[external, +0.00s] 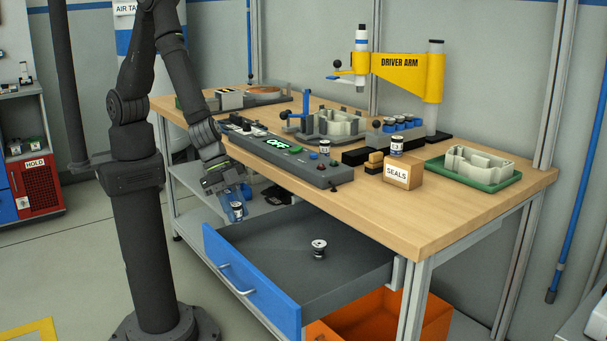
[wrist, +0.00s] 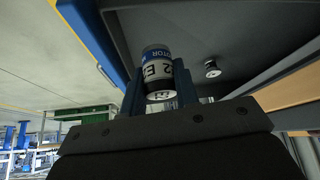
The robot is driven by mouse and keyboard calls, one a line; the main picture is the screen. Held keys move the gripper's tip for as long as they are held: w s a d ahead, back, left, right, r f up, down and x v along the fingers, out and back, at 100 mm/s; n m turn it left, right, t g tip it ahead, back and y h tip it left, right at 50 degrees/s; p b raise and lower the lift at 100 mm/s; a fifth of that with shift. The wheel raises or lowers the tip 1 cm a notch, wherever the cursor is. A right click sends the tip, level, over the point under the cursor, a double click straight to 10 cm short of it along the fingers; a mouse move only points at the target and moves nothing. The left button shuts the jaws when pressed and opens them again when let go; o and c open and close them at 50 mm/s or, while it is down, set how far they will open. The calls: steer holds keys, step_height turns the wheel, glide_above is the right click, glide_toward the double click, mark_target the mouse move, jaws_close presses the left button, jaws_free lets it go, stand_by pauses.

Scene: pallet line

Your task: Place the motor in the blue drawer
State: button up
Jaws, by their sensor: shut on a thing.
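My gripper (external: 233,198) is shut on a motor (external: 237,211), a small cylinder with a blue, white and black label. In the wrist view the motor (wrist: 157,72) sits between the two blue fingers (wrist: 160,92). The blue drawer (external: 247,283) is pulled out below the bench, and its blue front also shows in the wrist view (wrist: 88,38). In the external view my gripper and the motor appear at the drawer's far left corner, above its rim. A second small cylinder (external: 319,248) stands on the drawer's grey floor; it also shows in the wrist view (wrist: 212,68).
The wooden bench top (external: 430,225) overhangs the drawer's back. On it are a grey OFF console (external: 275,150), a SEALS box (external: 397,175), a green tray (external: 473,168) and the yellow driver arm (external: 400,70). An orange bin (external: 375,318) stands below. Most of the drawer floor is clear.

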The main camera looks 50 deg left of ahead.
steer(key=w+f, duration=0.1)
steer(key=w, duration=0.1)
steer(key=w+f, duration=0.1)
steer(key=w, duration=0.1)
steer(key=w+d+f, duration=0.1)
steer(key=w, duration=0.1)
steer(key=shift+f, duration=0.4)
steer(key=shift+s, duration=0.1)
steer(key=shift+f, duration=1.9)
steer(key=shift+f, duration=0.15)
steer(key=o, duration=1)
steer(key=shift+v, duration=3.9)
steer(key=shift+d, duration=0.1)
